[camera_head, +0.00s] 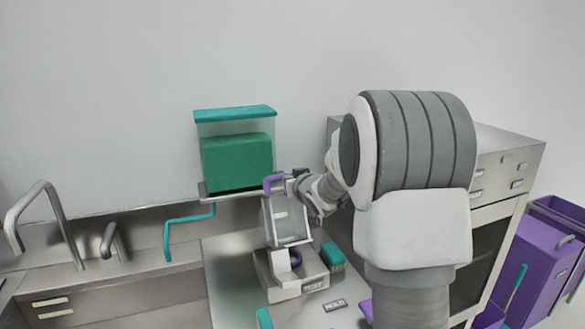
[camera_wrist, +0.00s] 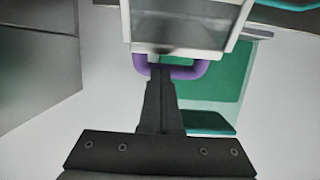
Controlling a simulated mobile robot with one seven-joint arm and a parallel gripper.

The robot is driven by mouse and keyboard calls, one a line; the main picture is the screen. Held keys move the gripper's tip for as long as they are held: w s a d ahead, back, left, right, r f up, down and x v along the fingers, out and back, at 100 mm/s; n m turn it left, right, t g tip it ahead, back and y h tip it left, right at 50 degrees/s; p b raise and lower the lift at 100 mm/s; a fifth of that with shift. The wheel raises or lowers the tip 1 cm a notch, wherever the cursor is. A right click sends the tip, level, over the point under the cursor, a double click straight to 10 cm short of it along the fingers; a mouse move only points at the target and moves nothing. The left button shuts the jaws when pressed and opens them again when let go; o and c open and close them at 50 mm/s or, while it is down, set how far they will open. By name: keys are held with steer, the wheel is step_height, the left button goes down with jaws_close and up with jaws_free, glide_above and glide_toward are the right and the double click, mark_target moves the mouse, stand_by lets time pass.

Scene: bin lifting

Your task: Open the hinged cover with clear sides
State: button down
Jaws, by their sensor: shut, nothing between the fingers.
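My gripper (camera_head: 292,174) is at the handle. Its dark fingers (camera_wrist: 158,72) are shut with nothing between them, and their tips overlap the handle in the picture. I cannot tell whether they touch it.
A clear bin with green contents and a teal lid (camera_head: 235,112) sits on a shelf behind the cover. A teal brush (camera_head: 333,257) lies beside the base. A sink tap (camera_head: 45,215) is at left, an oven cabinet (camera_head: 510,160) at right, and purple bins (camera_head: 540,258) beyond.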

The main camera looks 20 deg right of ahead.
steer(key=w+r+g+p, duration=0.1)
steer(key=w+p, duration=0.1)
steer(key=p, duration=0.1)
steer(key=shift+r, duration=0.15)
steer(key=w+g+p, duration=0.1)
steer(key=w+p, duration=0.1)
steer(key=p, duration=0.1)
steer(key=shift+w+p, duration=0.1)
steer(key=shift+p, duration=0.25)
steer(key=shift+w+f+p, duration=0.15)
steer(key=shift+w+p, duration=0.55)
steer(key=shift+w, duration=0.15)
steer(key=shift+w+f+p, duration=0.15)
steer(key=shift+w+p, duration=0.55)
steer(key=shift+w, duration=0.1)
steer(key=shift+r, duration=0.1)
